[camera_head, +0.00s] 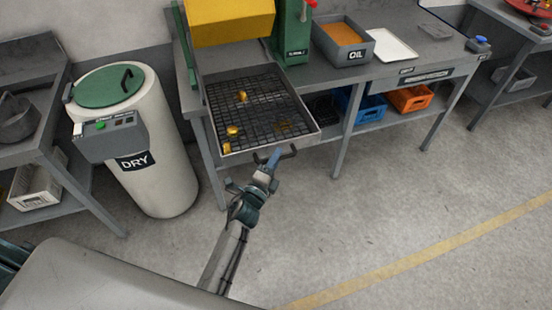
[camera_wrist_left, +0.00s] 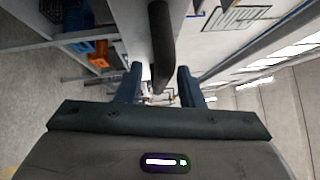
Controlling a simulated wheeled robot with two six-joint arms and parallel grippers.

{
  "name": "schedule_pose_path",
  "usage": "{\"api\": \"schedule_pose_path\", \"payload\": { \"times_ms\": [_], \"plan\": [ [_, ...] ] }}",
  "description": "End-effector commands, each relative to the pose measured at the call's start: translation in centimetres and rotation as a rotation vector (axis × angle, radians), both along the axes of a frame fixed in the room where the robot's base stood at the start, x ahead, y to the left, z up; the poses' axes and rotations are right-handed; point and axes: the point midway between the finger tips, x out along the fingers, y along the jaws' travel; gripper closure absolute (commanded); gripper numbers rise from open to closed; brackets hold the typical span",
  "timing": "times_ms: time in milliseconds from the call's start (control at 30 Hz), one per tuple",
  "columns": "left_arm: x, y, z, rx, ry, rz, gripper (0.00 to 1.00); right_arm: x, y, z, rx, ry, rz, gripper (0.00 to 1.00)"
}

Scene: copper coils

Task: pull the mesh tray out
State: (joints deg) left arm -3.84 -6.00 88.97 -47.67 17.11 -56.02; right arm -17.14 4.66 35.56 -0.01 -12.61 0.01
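The mesh tray (camera_head: 262,110) is a dark wire grid in a pale frame, sticking out from the front of the bench under the yellow machine. A few brass-coloured pieces lie on it. Its dark handle (camera_head: 289,153) is on the front edge. My left gripper (camera_head: 272,158) is at this handle, reaching up from below. In the left wrist view the handle (camera_wrist_left: 161,45) runs between the two fingers of my left gripper (camera_wrist_left: 158,88). The fingers are apart, with gaps on both sides of the handle. My right gripper is not in view.
A white drum (camera_head: 150,160) marked DRY stands left of the tray. The grey OIL bin (camera_head: 344,52) and a white tray (camera_head: 388,44) sit on the bench. Blue (camera_head: 371,113) and orange (camera_head: 409,98) crates are on its lower shelf. The floor in front is clear.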

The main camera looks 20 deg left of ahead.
Motion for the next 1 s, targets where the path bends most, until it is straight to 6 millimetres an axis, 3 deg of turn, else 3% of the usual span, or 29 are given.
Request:
{"api": "schedule_pose_path", "payload": {
  "times_ms": [500, 700, 1000],
  "plan": [
    [-8.7, 1.8, -1.6, 0.0, 0.002, 0.0, 0.66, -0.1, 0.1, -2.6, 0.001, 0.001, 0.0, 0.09],
    [-10.0, 2.0, -1.5, 0.0, 0.001, 0.0, 0.66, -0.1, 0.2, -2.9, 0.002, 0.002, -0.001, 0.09],
    [-10.1, 2.1, -1.5, 0.0, 0.001, 0.0, 0.66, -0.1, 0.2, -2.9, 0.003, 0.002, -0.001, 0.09]
  ]
}}
